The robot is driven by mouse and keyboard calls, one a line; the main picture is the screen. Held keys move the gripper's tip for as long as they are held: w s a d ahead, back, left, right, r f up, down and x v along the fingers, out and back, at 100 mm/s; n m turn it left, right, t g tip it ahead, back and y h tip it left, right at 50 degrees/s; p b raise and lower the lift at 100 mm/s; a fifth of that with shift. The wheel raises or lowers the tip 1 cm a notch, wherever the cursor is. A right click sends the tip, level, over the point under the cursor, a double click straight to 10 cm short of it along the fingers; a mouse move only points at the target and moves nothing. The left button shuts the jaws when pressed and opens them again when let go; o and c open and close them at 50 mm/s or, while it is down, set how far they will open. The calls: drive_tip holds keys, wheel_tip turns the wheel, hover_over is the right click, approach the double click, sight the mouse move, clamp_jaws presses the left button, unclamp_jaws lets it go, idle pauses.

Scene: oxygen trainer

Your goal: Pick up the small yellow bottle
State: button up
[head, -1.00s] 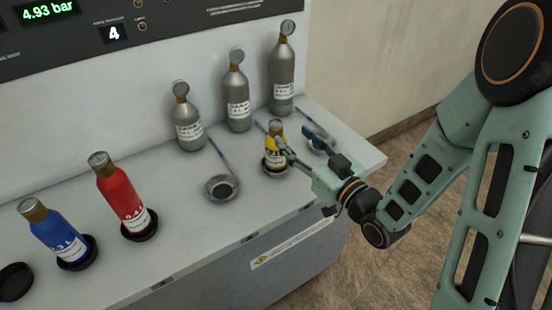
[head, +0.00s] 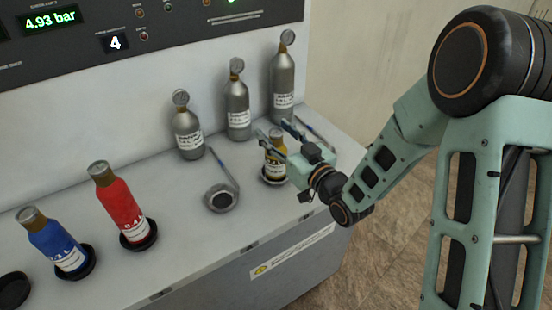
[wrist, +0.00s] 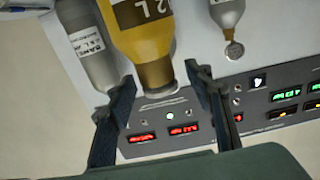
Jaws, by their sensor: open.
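The small yellow bottle (head: 274,166) stands upright in a dark round holder at the right end of the bench. Its upper part is partly hidden by my gripper in the head view. My gripper (head: 275,130) is open, with its fingers around the level of the bottle's top. In the wrist view the yellow bottle (wrist: 142,32) appears upside down, with its brownish neck between the two spread fingers of my gripper (wrist: 158,85). I cannot tell whether either finger touches it.
Grey gauge-topped cylinders (head: 237,105) stand behind. An empty round holder (head: 221,198) is left of the yellow bottle. A red bottle (head: 120,205) and blue bottle (head: 55,243) stand farther left. The control panel (head: 100,30) is at the back. Bare bench (head: 185,235) lies between.

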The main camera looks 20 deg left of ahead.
clamp_jaws()
drive_tip(key=shift+r, duration=0.15)
idle(0.6)
